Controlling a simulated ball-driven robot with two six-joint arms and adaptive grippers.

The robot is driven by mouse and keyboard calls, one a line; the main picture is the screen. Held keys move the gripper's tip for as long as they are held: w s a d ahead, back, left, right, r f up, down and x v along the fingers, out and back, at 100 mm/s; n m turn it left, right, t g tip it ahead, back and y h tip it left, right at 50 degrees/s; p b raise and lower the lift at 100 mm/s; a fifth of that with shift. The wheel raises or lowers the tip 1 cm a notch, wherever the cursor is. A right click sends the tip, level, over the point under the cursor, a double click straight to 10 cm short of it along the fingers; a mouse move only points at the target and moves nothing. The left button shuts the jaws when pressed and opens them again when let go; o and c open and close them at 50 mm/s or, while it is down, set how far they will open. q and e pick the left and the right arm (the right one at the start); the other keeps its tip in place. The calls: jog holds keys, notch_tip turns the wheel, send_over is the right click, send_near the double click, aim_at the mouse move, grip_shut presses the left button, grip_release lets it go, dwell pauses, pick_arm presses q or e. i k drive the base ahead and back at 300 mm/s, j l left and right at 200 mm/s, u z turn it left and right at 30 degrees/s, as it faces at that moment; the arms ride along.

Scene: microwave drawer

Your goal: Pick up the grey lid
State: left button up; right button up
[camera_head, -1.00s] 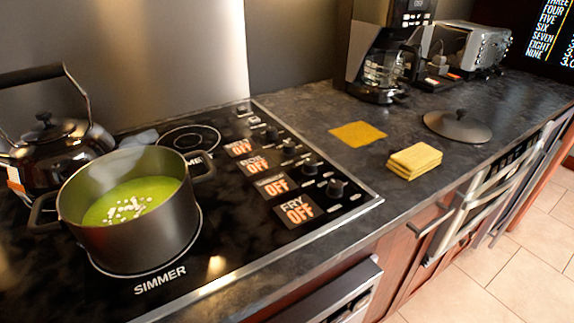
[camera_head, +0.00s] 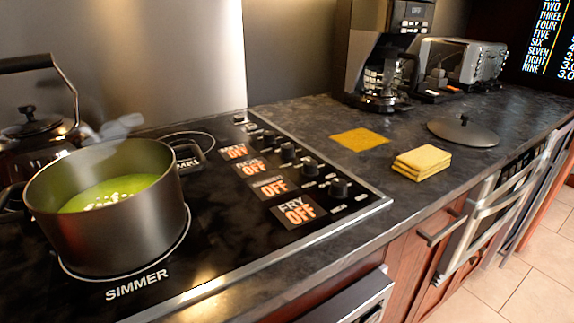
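The grey lid (camera_head: 463,132) lies flat on the dark countertop (camera_head: 315,125) at the right, with its small knob on top. It is behind and to the right of a stack of yellow sponges, apart from it. Neither of my grippers shows in the head view.
A pot of green soup (camera_head: 108,208) stands on the cooktop (camera_head: 240,235) at the left, with a black kettle (camera_head: 32,135) behind it. The yellow sponge stack (camera_head: 422,162) and a flat yellow cloth (camera_head: 360,139) lie near the lid. A coffee machine (camera_head: 378,60) and toaster (camera_head: 465,62) stand at the back.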

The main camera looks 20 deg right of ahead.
aim_at(463, 132)
jog(key=l+z, duration=1.25)
jog(key=l, duration=0.15)
jog(key=u, duration=2.2)
jog(key=l+z, duration=0.45)
jog(key=l, duration=0.25)
jog(key=l+z, duration=0.45)
jog(key=l, duration=0.25)
